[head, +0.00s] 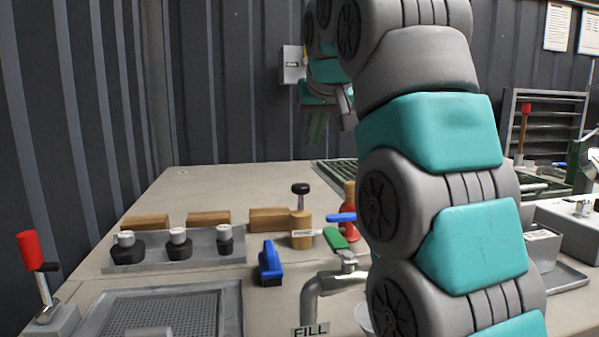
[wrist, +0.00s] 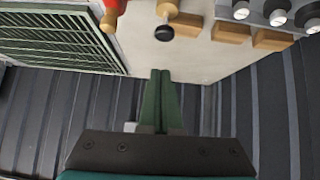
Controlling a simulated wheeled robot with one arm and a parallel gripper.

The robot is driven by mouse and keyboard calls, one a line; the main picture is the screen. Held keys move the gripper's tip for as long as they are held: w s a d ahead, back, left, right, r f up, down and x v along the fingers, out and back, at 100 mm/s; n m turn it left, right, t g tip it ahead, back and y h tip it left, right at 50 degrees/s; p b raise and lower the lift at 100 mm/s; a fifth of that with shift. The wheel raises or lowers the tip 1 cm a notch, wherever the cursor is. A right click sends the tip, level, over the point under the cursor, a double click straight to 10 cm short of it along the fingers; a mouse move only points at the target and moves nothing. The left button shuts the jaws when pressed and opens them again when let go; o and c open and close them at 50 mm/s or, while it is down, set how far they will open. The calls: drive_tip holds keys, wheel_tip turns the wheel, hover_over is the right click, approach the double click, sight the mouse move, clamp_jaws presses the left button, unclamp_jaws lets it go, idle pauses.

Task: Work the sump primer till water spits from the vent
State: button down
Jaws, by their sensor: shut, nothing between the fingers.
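A brass-coloured cylinder (head: 302,226) with a black knob (head: 301,188) on a short stem stands upright on the bench, left of my arm. A small white label (head: 303,233) on it seems to begin with "PRIM". The black knob (wrist: 164,33) also shows near the top of the wrist view. My gripper (head: 317,128) is shut and empty, raised in the air beyond the cylinder and apart from it. Its green fingers (wrist: 160,74) are together in the wrist view. I cannot pick out a vent or any water.
A bent grey pipe labelled FILL (head: 310,300), a blue handle (head: 341,218) and a green handle (head: 335,238) are near the cylinder. A red-handled lever (head: 30,250), grated basin (head: 160,310) and tray of black knobs (head: 180,262) are left. A red fixture (head: 349,205) stands beside it.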

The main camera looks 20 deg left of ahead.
drive_tip(key=shift+a+r, duration=0.4)
drive_tip(key=shift+a, duration=0.05)
drive_tip(key=b, duration=0.4)
hover_over(302, 191)
wheel_tip(302, 191, down, 9)
drive_tip(key=shift+s+f+b, duration=0.1)
drive_tip(key=shift+f+b, duration=0.25)
drive_tip(key=shift+f, duration=0.55)
drive_tip(key=shift+f+b, duration=1.35)
drive_tip(key=shift+f, duration=0.35)
